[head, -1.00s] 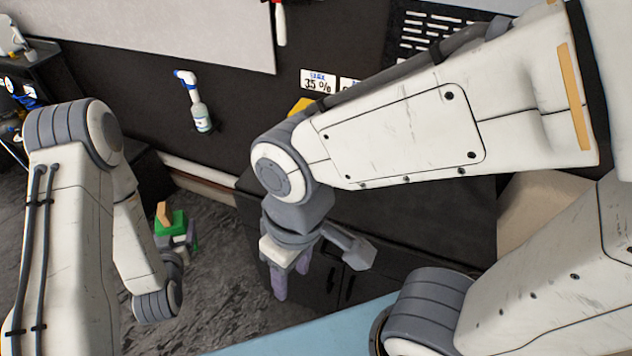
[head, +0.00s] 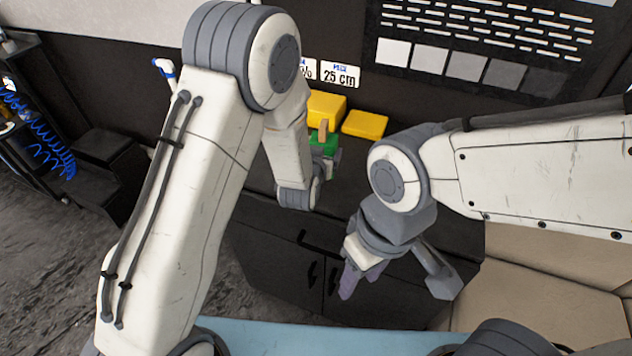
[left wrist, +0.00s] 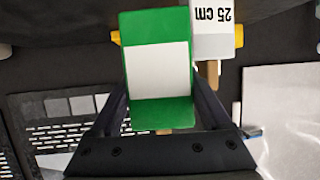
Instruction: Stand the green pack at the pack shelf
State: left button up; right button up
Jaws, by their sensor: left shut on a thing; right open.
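The green pack (head: 324,146) is in my left gripper (head: 326,155), in front of the yellow blocks along the back wall. In the left wrist view the green pack (left wrist: 158,112), with a white label, stands between the two dark fingers (left wrist: 160,108). A small tan piece shows at its end. My left arm partly hides it in the head view. I cannot make out a separate pack shelf; a dark cabinet top (head: 262,172) lies beneath the wall labels. My right gripper (head: 352,280) is open and empty, pointing down before the cabinet doors.
Two yellow blocks (head: 365,124) sit at the back of the cabinet top, below a "25 cm" card (head: 340,75). Grey swatches (head: 465,65) hang at the right. A tan seat-like surface (head: 555,290) lies lower right.

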pick_arm(q)
jog(key=d+r+m+h+b, duration=0.2)
jog(key=d+r, duration=0.2)
jog(key=d, duration=0.8)
jog(key=shift+g, duration=0.3)
jog(key=w+a+f+p, duration=0.1)
jog(key=a+f, duration=0.2)
jog(key=w+a+f, duration=0.2)
jog(key=a+f, duration=0.1)
jog(key=w+a+f+p, duration=0.1)
jog(key=a+f, duration=0.2)
jog(key=f, duration=0.1)
jog(key=shift+w+a+f+p, duration=0.1)
jog(key=shift+w+a+p, duration=0.1)
jog(key=shift+a+p, duration=0.15)
jog(key=shift+f, duration=0.1)
pick_arm(e)
jog(key=shift+f, duration=0.3)
pick_arm(q)
jog(key=shift+f+b, duration=0.2)
jog(key=shift+b, duration=0.15)
jog(key=o, duration=1.3)
pick_arm(e)
jog(key=shift+f, duration=0.1)
pick_arm(q)
jog(key=shift+r, duration=0.1)
